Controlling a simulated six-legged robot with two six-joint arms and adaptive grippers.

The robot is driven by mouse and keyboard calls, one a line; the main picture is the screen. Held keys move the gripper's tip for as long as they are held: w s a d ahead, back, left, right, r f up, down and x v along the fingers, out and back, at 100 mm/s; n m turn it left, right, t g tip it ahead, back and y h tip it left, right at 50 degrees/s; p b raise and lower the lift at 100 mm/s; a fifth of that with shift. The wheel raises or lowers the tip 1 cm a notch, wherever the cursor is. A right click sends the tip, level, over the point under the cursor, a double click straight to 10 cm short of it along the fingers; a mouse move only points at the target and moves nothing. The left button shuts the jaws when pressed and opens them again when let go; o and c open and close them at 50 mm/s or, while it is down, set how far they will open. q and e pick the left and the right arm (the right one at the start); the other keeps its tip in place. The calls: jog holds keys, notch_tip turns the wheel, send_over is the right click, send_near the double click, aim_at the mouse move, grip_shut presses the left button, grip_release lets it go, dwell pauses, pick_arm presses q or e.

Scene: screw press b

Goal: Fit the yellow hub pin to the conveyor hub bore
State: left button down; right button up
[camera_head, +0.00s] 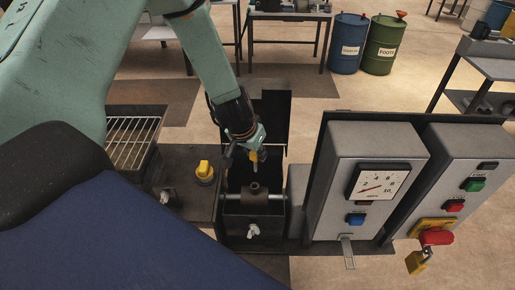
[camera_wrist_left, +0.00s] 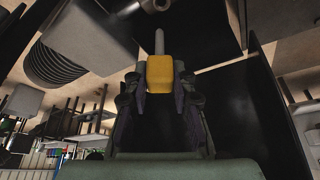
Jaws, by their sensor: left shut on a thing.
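My left gripper (camera_head: 256,155) reaches down from above into the dark, open-topped housing. It is shut on the yellow hub pin (camera_head: 254,157). In the left wrist view the pin's yellow head (camera_wrist_left: 159,74) sits between the two fingers, and its grey shank points away from the gripper. The conveyor hub (camera_head: 254,188) appears as a short dark cylinder on a horizontal shaft, just below the pin in the head view. A rounded metal part with an opening shows at the top of the left wrist view (camera_wrist_left: 152,4). The pin looks apart from the hub. My right gripper is not in view.
A yellow knob (camera_head: 204,171) stands on the dark deck left of the housing. A grey gauge box (camera_head: 369,187) and a button box with a yellow padlock (camera_head: 418,262) stand to the right. A wire rack (camera_head: 131,142) lies at left. Housing walls are close around the gripper.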

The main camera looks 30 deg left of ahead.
aim_at(255, 170)
pick_arm(q)
jog(key=shift+a+f, duration=0.15)
jog(key=shift+a, duration=0.25)
jog(key=shift+w+f, duration=0.1)
jog(key=shift+f, duration=0.25)
jog(key=f+b, duration=0.3)
jog(key=shift+s+d, duration=0.2)
jog(key=shift+d, duration=0.1)
jog(key=shift+f+b, duration=0.45)
jog(key=shift+b, duration=0.05)
jog(key=shift+f+b, duration=0.3)
jog(key=shift+f, duration=0.1)
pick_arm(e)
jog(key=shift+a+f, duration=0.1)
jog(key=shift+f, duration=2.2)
pick_arm(q)
jog(key=shift+a, duration=0.1)
jog(key=shift+w+a+f, duration=0.1)
jog(key=shift+w+a, duration=0.1)
jog(key=shift+w, duration=0.05)
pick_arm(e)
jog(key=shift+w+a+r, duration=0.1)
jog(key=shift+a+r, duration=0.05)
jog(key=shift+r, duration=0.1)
